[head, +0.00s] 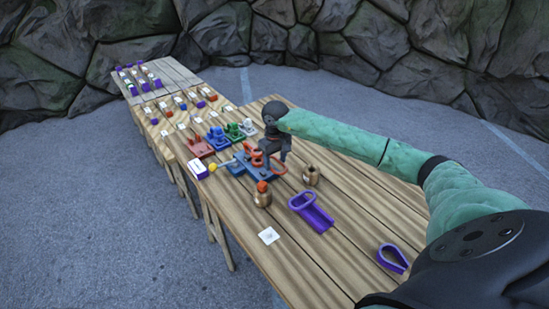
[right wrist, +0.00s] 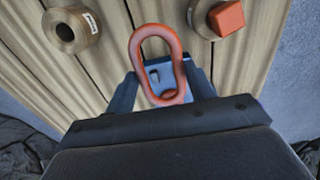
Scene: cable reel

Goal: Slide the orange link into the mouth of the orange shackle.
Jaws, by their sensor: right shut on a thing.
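My right gripper (head: 276,158) points down over the blue stand on the bench and is shut on the orange link. In the right wrist view the gripper (right wrist: 162,92) has a dark finger on each side of the orange link (right wrist: 135,48), a closed oval loop that extends forward past the fingertips. In the head view the orange link (head: 281,169) shows small, just below the fingers. The orange shackle (head: 257,159) appears just left of the gripper, at the blue stand (head: 262,174). Its mouth is too small to make out, and I cannot tell whether link and shackle touch.
A brown jar with an orange block on it (head: 262,196) and an open brown jar (head: 311,176) stand nearby. A purple holder (head: 311,211), a purple loop (head: 393,258) and a white tile (head: 268,236) lie on the bench. Several coloured stands crowd the far side. Bare planks lie at front.

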